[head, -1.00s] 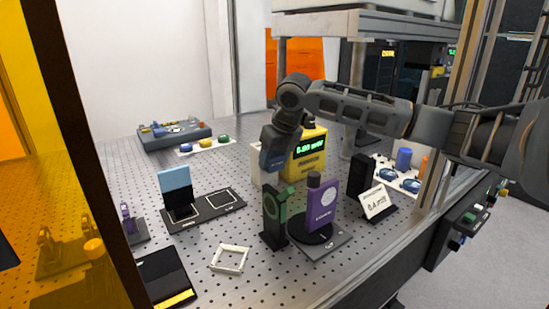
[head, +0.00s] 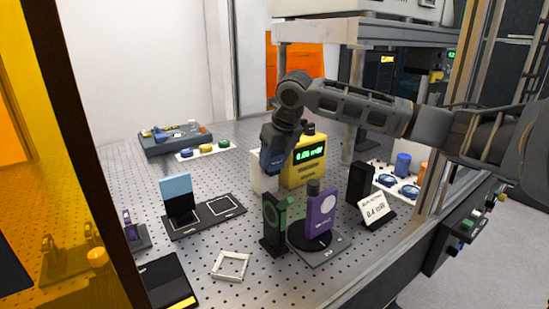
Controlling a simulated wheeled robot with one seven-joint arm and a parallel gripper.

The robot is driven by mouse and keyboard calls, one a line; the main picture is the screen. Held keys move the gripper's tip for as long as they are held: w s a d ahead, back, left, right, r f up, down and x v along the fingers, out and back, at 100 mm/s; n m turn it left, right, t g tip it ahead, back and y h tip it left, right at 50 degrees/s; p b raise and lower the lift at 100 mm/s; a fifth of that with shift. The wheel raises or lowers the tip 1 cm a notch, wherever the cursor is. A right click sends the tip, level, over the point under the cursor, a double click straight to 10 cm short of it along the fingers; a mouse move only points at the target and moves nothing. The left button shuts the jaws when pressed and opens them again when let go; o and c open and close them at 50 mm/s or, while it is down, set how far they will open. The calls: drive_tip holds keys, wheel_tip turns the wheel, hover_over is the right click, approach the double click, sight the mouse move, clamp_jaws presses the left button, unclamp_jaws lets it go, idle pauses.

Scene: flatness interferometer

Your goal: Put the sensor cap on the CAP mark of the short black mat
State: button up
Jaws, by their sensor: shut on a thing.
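My gripper (head: 271,168) is shut and hangs over the bench in front of the yellow meter. What its jaws hold is too small and dark to make out, and I cannot pick out the sensor cap for sure. A purple sensor (head: 320,207) with a bare white disc on its face stands on a dark base, right of and below my gripper in the picture. A short black mat (head: 198,219) with white outlines lies to the left, apart from my gripper. A blue and black upright piece stands on its left part. The mat's lettering is too small to read.
A yellow meter (head: 305,163) with a green display stands behind my gripper. A black and green holder (head: 274,222) stands beside the purple sensor. A white frame (head: 230,266) lies in front, and a 0.4-marked sign (head: 376,207) stands right. Perforated bench around the mat is mostly clear.

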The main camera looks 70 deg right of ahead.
drive_tip(key=shift+r+p, duration=1.15)
drive_tip(key=shift+r, duration=0.7)
